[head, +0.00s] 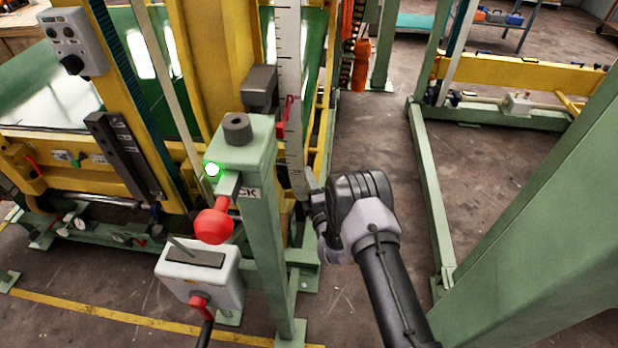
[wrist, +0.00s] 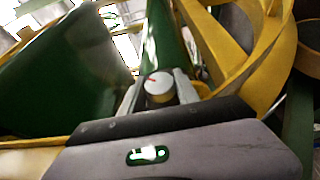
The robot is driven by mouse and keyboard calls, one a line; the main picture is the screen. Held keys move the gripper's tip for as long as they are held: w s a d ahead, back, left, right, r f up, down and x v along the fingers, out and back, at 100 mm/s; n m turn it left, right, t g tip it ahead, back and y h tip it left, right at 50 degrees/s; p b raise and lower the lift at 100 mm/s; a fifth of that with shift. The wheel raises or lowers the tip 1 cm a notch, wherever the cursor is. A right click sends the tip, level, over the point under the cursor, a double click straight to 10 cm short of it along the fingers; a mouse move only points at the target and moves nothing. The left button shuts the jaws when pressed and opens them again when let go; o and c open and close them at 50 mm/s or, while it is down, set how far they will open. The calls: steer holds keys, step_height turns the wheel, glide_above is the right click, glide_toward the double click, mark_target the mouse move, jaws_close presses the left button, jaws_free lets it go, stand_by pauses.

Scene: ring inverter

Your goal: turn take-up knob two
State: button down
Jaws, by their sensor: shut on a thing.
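A round knob (wrist: 158,86) with a white face and a red pointer mark shows in the wrist view, with a yellowish side below the face. The two grey fingers of my gripper (wrist: 160,96) stand on either side of it and are shut on it. No number can be read on the knob. In the head view my gripper (head: 314,196) is just right of the green post, at the lower end of the white scale. The knob is hidden there.
A green post (head: 262,225) with a red mushroom button (head: 214,222) stands close left of my arm. A white ruled scale (head: 289,90) hangs above my gripper. A large green beam (head: 545,215) slants at the right. Bare floor (head: 375,135) lies between.

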steer(key=g+p, duration=0.1)
steer(key=m+g+h+p, duration=0.1)
steer(key=p, duration=0.1)
steer(key=shift+r+g, duration=0.35)
steer(key=shift+g, duration=0.05)
steer(key=g+p, duration=0.2)
steer(key=m+g+p, duration=0.1)
steer(key=g+p, duration=0.1)
steer(key=shift+m+g+h, duration=0.3)
steer(key=shift+h, duration=0.1)
steer(key=shift+m+g+p, duration=0.3)
steer(key=shift+g+p, duration=0.6)
steer(key=shift+p, duration=0.35)
steer(key=shift+f+g+p, duration=0.1)
steer(key=shift+g+p, duration=0.3)
steer(key=shift+p, duration=0.2)
steer(key=shift+f+g+p, duration=0.2)
steer(key=shift+g+p, duration=0.1)
steer(key=shift+p, duration=0.05)
steer(key=c, duration=0.9)
jaws_free()
